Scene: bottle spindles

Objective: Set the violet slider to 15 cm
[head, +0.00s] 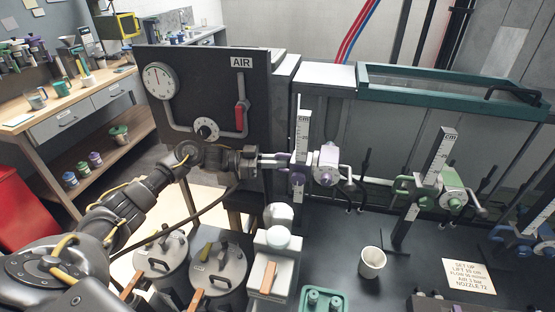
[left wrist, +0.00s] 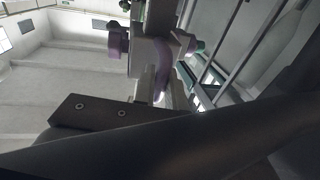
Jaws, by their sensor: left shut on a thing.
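The violet slider (head: 299,180) sits on an upright white cm scale (head: 303,125), with a pale clamp body and violet-centred knob (head: 327,163) at its right. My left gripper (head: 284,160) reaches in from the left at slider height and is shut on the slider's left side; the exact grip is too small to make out. In the left wrist view, the slider's violet and white parts (left wrist: 160,50) show beyond a dark finger. The reading on the scale is too small to tell. My right gripper is not in view.
A green slider (head: 416,188) on its own scale and a blue one (head: 525,240) stand to the right. A white cup (head: 372,262) and a set-up card (head: 469,276) lie on the dark bench. The AIR panel (head: 205,95) stands behind my left arm, with lidded pots (head: 218,268) below it.

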